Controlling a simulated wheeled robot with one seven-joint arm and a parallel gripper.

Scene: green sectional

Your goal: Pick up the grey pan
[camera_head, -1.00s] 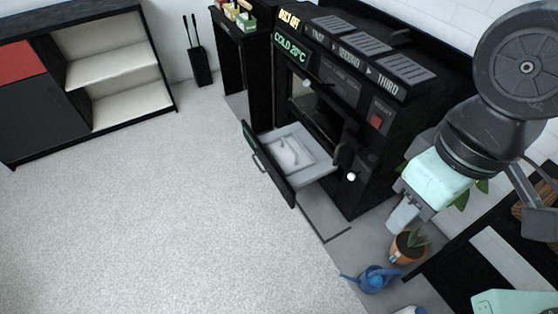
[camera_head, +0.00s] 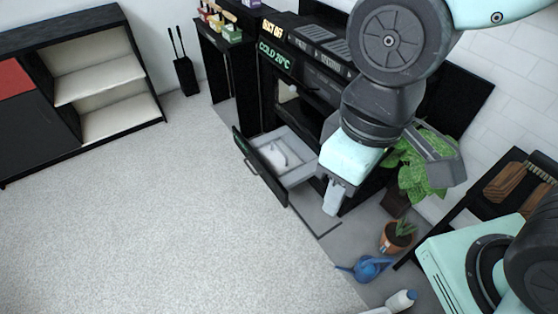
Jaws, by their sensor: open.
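A drawer (camera_head: 258,168) at the bottom of the black oven unit stands pulled open. Inside it lies a small pale grey shape (camera_head: 276,156), perhaps the grey pan; it is too small and pale to tell for sure. My gripper (camera_head: 332,198) points down at the right of the drawer, nearer the camera and apart from the pale shape. It is open, and I see nothing held between its fingers. My arm hides part of the oven's front and the right end of the drawer.
A blue watering can (camera_head: 365,268) and a potted plant (camera_head: 397,238) stand on the floor at lower right, with a white bottle (camera_head: 401,300) nearby. A black shelf unit (camera_head: 98,92) is at left. The pale carpet (camera_head: 130,215) is clear.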

